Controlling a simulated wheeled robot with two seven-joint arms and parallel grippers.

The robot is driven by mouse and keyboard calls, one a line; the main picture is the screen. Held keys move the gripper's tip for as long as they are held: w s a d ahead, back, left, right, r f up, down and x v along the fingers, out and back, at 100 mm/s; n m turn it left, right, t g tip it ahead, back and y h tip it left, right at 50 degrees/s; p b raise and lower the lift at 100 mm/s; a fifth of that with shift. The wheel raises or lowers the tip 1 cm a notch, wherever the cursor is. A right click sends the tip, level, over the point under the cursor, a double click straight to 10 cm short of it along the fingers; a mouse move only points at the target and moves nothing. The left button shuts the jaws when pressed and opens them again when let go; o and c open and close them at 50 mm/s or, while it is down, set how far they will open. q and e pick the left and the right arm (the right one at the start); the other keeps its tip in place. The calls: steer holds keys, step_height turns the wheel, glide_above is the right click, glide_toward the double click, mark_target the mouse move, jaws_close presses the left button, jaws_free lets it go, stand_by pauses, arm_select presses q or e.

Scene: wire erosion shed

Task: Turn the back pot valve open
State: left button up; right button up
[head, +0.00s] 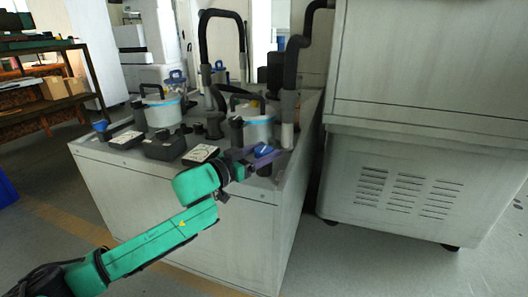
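My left arm reaches in from the lower left, and its dark gripper (251,160) is at the right end of the white cabinet's top. The gripper is right beside a blue valve handle (264,150), in front of a clear pot with a blue band (259,131). The fingers are small and dark, so I cannot tell whether they touch the handle or are open or shut. A second banded pot (163,113) stands to the left, with another blue handle (100,126) at the cabinet's left edge. More blue handles (177,76) show farther back. My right gripper is out of view.
The white cabinet (180,215) carries dark boxes and gauges (200,154) near its front edge. Thick black hoses (290,65) rise behind the pots. A large grey machine (420,180) stands close on the right. A wooden shelf (35,105) is at the far left.

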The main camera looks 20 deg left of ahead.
arm_select(q)
steer(key=shift+c, duration=1.4)
